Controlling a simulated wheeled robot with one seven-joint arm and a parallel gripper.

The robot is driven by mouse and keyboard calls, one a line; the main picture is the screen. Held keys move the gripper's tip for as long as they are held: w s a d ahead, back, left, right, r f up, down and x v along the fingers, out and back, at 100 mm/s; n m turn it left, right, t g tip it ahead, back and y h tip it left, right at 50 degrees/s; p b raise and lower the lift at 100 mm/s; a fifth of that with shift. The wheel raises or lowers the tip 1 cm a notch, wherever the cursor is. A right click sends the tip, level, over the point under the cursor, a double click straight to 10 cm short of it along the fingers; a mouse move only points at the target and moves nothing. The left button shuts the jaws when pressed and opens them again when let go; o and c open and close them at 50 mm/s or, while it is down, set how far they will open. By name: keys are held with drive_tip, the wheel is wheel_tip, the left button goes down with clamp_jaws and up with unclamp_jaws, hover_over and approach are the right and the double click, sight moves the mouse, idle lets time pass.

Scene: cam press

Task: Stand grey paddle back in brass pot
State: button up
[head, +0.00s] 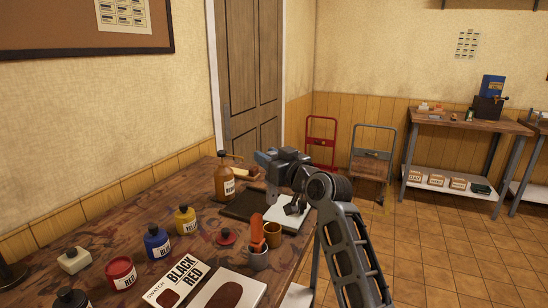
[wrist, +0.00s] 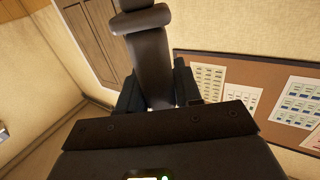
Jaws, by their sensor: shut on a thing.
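My gripper (wrist: 156,92) is shut on a dark grey paddle (wrist: 150,55) in the wrist view. The paddle's shaft sits between the two fingers, with a thicker collar farther out, and its far end is cut off by the top edge. In the head view my gripper (head: 268,158) is raised above the far part of the table, pointing towards the left wall. The paddle is hard to make out there. The brass pot (head: 273,238) stands upright on the table, nearer than my gripper and below it. No paddle shows standing in it.
A grey pot (head: 259,260) holding an orange paddle (head: 257,232) stands beside the brass pot. A white sheet (head: 287,217) lies behind.

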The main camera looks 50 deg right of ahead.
drive_tip(key=b, duration=0.3)
hover_over(274, 201)
drive_tip(key=w, duration=0.2)
drive_tip(key=shift+d+f, duration=0.15)
drive_tip(key=shift+f, duration=2.3)
drive_tip(key=shift+f+b, duration=1.9)
drive_tip(key=shift+f, duration=0.05)
drive_tip(key=shift+f+b, duration=1.45)
drive_tip(key=shift+b, duration=0.2)
drive_tip(key=o, duration=1.1)
drive_tip(key=shift+o, duration=0.2)
drive_tip(key=shift+s, duration=0.15)
drive_tip(key=shift+s+a+b, duration=0.15)
drive_tip(key=shift+s+a, duration=0.1)
drive_tip(key=shift+s, duration=1)
drive_tip(key=shift+s+a+b, duration=0.1)
drive_tip(key=shift+s+a, duration=0.15)
drive_tip(key=shift+s, duration=0.95)
drive_tip(key=shift+s+a+b, duration=0.15)
drive_tip(key=shift+s+a, duration=0.1)
drive_tip(key=shift+s, duration=1)
